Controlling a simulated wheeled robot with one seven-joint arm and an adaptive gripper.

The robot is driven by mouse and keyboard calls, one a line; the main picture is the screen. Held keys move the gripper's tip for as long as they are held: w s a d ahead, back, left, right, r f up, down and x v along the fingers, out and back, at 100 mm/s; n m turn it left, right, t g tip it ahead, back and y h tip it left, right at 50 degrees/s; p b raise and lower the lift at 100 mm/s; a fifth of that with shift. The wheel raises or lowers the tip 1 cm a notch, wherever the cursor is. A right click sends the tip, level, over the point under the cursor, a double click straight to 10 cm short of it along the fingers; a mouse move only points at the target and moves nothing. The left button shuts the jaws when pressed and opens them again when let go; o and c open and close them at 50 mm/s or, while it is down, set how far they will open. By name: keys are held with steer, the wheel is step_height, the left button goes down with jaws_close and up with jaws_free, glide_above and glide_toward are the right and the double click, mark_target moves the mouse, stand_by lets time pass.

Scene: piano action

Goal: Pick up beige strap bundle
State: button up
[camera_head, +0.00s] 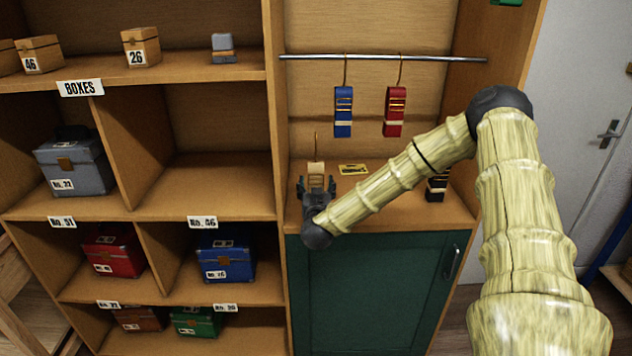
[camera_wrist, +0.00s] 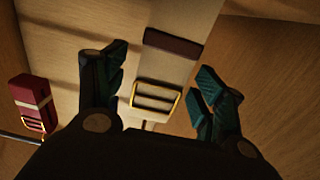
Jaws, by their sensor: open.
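The beige strap bundle (camera_head: 316,171) stands on the counter shelf at the left, with a thin hook rising above it. In the wrist view the beige strap bundle (camera_wrist: 183,70) shows a dark brown band and a brass buckle. My gripper (camera_head: 316,188) is at the bundle, in front of it in the head view. In the wrist view my open gripper (camera_wrist: 160,92) has one finger on each side of the bundle, with a gap visible at both sides. The bundle's lower part is hidden behind my gripper in the head view.
A blue strap bundle (camera_head: 343,112) and a red one (camera_head: 394,112) hang from a metal rail (camera_head: 385,58). A black bundle (camera_head: 436,187) stands on the counter, partly behind my arm. A yellow label (camera_head: 353,169) lies right of the beige bundle. A shelf divider (camera_head: 275,120) is close at left.

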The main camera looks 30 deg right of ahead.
steer(key=shift+x, duration=1.35)
steer(key=c, duration=1.2)
steer(key=shift+r, duration=0.15)
